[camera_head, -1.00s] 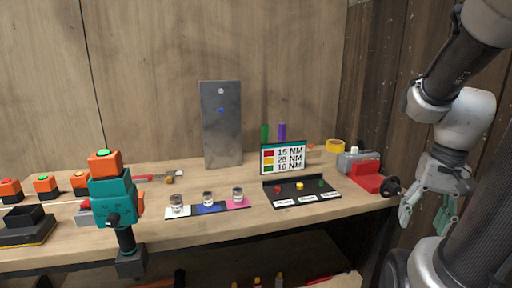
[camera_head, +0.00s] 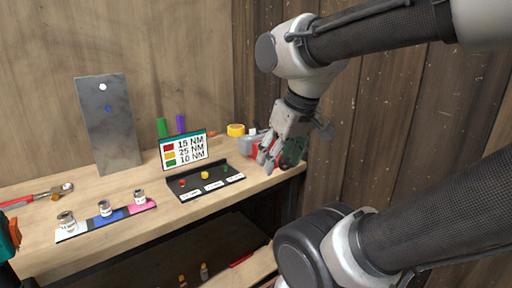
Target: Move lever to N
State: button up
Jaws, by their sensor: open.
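I cannot make out a lever or a mark N in this view. My gripper (camera_head: 268,163) hangs at the right end of the bench with its grey fingers pointing down and apart. It is in front of a grey and red device (camera_head: 249,147) and hides part of it. A dark green and black part (camera_head: 293,153) shows just right of the fingers. I cannot tell whether the fingers touch anything there.
The wooden bench (camera_head: 150,215) holds a black tray (camera_head: 180,192) with coloured knobs, a torque sign (camera_head: 183,149), a strip with several small jars (camera_head: 105,209) and a yellow tape roll (camera_head: 236,130). A metal plate (camera_head: 110,125) stands behind. A wooden wall (camera_head: 400,130) is at right.

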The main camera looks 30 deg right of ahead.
aim_at(255, 123)
jog(key=i+l+z, duration=0.2)
jog(key=i+l, duration=0.55)
jog(key=i, duration=0.1)
